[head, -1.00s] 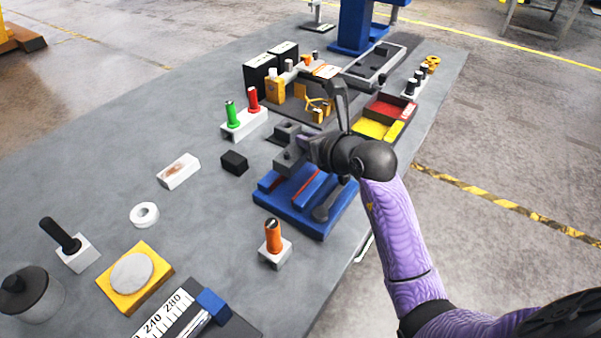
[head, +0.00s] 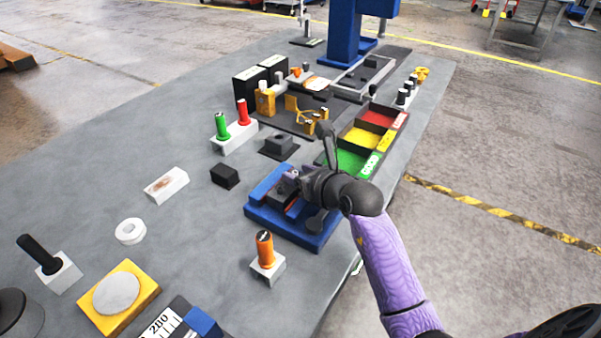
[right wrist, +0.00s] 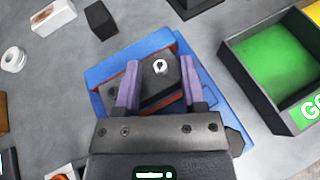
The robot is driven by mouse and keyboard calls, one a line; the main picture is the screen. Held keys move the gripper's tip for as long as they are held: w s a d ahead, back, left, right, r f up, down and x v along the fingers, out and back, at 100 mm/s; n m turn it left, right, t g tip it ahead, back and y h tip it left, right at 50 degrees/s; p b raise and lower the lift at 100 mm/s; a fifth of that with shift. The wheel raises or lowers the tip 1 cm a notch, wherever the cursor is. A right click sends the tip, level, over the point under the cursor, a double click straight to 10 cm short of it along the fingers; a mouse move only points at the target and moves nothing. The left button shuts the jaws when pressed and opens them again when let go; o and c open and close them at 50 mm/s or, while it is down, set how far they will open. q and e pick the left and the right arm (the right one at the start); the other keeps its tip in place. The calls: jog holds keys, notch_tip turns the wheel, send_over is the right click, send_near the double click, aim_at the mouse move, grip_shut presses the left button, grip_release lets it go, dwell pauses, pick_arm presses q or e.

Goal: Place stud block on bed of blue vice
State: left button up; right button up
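The blue vice (head: 318,240) stands on the grey bench in the head view, and its blue body fills the middle of the right wrist view (right wrist: 97,76). The stud block, dark with a pale round stud on top, sits between the purple fingers of my right gripper (right wrist: 161,84) in the right wrist view (right wrist: 160,88). Both fingers lie against its sides. In the head view my right gripper (head: 291,181) is over the vice bed, partly hiding block and bed. I cannot tell whether the block touches the bed. My left gripper is not in view.
A green tray (head: 330,160) stands close behind the vice, with yellow and red trays beyond. A black block (head: 225,175) lies to its left and an orange-handled piece (head: 265,255) stands in front. A dark block on a flat base (head: 279,146) is behind the vice.

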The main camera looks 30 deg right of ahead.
jog(key=shift+r, duration=0.15)
jog(key=p+v, duration=0.3)
jog(key=v, duration=0.9)
